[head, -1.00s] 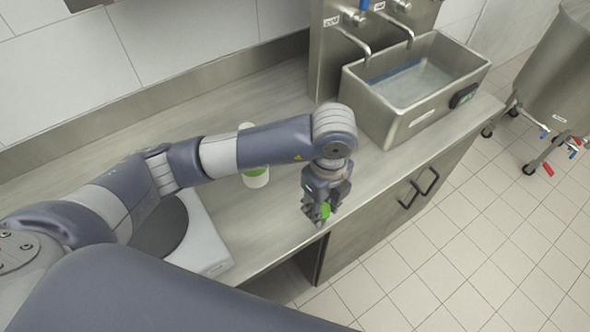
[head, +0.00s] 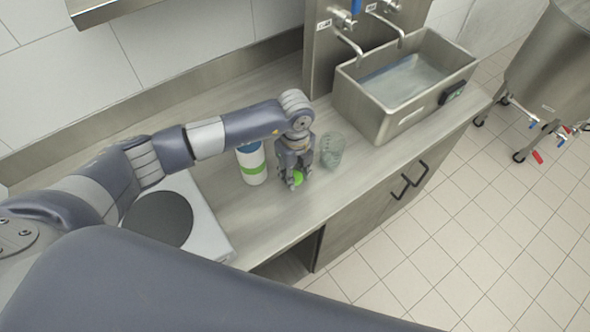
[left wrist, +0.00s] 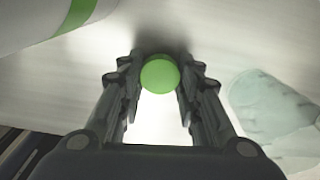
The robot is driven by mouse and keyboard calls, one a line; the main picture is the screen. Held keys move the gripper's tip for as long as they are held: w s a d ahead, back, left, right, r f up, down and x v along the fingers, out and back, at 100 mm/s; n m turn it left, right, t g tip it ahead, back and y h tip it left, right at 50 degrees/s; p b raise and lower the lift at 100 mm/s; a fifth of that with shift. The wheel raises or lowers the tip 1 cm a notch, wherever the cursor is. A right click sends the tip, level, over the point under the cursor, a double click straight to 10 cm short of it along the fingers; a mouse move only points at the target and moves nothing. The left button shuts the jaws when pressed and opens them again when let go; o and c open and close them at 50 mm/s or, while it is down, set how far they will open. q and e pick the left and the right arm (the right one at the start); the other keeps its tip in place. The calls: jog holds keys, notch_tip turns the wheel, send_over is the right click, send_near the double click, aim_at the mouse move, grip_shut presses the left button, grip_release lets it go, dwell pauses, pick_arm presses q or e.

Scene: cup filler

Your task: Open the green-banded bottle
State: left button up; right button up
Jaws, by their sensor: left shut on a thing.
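The green-banded bottle (head: 253,172) stands upright on the counter, white with a green band low down and blue near its top. My arm passes in front of its upper end in the head view, so I cannot tell how its mouth looks. Part of the bottle (left wrist: 40,22) shows at the upper left of the left wrist view. My left gripper (head: 294,183) is just right of the bottle, pointing down and apart from it. It is shut on a round green cap (left wrist: 160,74), held between the fingertips. My right gripper is not in view.
A clear glass (head: 333,150) stands right of my left gripper. A steel sink (head: 418,118) with taps is further right. A scale-like device with a dark round plate (head: 160,219) is at the left. The counter front (head: 290,220) is clear.

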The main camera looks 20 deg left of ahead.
pick_arm(q)
jog(key=shift+f, duration=0.1)
jog(key=o, duration=0.7)
jog(key=shift+f, duration=0.1)
jog(key=o, duration=0.5)
jog(key=shift+c, duration=0.2)
